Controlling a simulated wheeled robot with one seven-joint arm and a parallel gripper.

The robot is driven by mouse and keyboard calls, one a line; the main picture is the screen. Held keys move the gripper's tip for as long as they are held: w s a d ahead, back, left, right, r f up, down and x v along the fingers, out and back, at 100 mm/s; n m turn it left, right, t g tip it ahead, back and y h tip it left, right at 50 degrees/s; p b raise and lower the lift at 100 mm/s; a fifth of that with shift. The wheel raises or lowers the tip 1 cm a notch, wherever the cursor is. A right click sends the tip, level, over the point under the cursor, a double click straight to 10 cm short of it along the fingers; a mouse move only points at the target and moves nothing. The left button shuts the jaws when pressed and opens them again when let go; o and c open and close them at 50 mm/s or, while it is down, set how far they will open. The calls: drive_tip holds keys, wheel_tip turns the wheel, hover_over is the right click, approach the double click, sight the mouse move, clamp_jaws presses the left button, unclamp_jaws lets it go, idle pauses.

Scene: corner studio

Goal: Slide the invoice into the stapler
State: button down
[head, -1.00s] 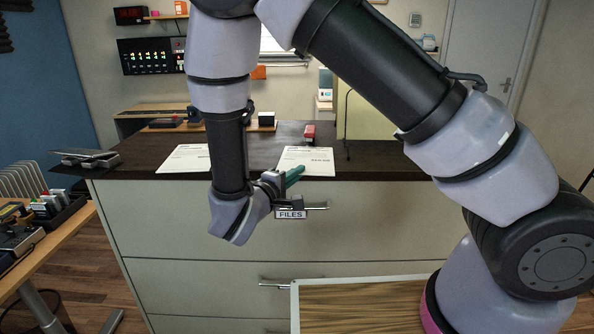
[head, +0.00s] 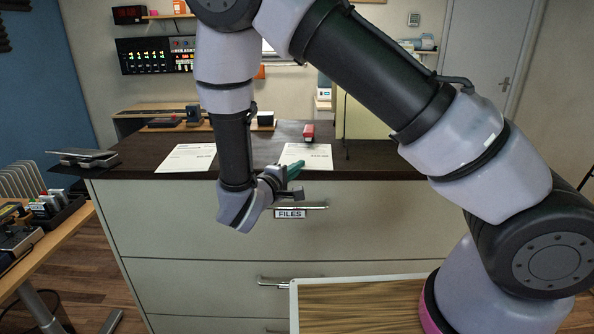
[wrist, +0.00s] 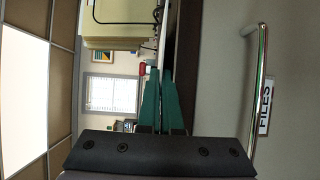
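The invoice seems to be the right-hand white sheet (head: 312,153), lying on the dark cabinet top near its front edge. The red stapler (head: 308,131) stands just behind the sheet's far edge; whether they touch is hidden. It also shows small and red in the wrist view (wrist: 142,70), just left of the fingertips. My gripper (head: 297,167) is at the sheet's near edge, its green fingers level and pointing toward the stapler. In the wrist view my fingers (wrist: 160,72) are close together, with a thin pale edge between them. They appear shut on the sheet.
A second white sheet (head: 187,158) lies left on the cabinet top (head: 243,150). A grey metal device (head: 85,157) sits at its left end. The cabinet's FILES drawer handle (head: 312,206) sticks out below my gripper. A thin dark stand (head: 347,140) rises right of the sheet.

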drive_tip(key=shift+w, duration=0.2)
drive_tip(key=c, duration=1)
unclamp_jaws()
drive_tip(key=v, duration=1)
drive_tip(key=shift+s+a, duration=0.2)
drive_tip(key=shift+s, duration=0.15)
